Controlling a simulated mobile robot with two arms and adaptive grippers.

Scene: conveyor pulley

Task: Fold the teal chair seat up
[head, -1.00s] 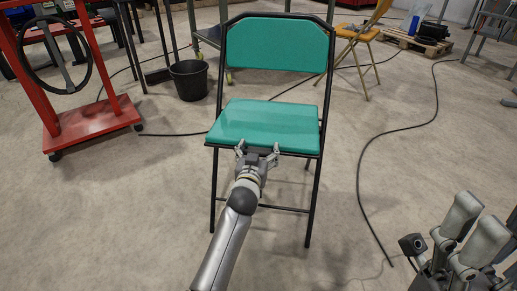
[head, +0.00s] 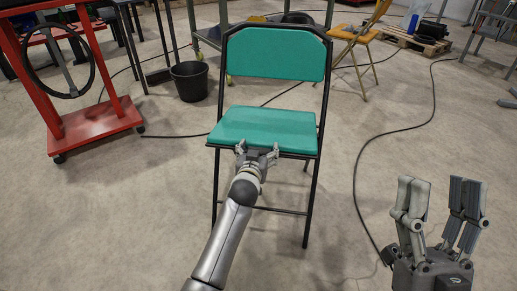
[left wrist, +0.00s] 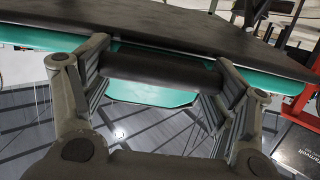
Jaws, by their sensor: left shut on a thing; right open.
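The teal chair (head: 274,53) stands upright on its black legs, with its teal seat (head: 264,128) flat and unfolded. My left gripper (head: 257,156) is at the middle of the seat's front edge, shut on a dark bar there. In the left wrist view its fingers (left wrist: 158,85) sit at both ends of the dark bar (left wrist: 160,70), under a dark panel with teal showing behind. My right gripper (head: 440,184) is open and empty, fingers up, at the lower right, apart from the chair.
A red cart (head: 98,125) and a black bucket (head: 189,80) stand left of the chair. A black cable (head: 395,131) curves over the floor at right. A yellow chair (head: 362,40) and a pallet (head: 415,42) are behind. Floor between the chair and the cable is clear.

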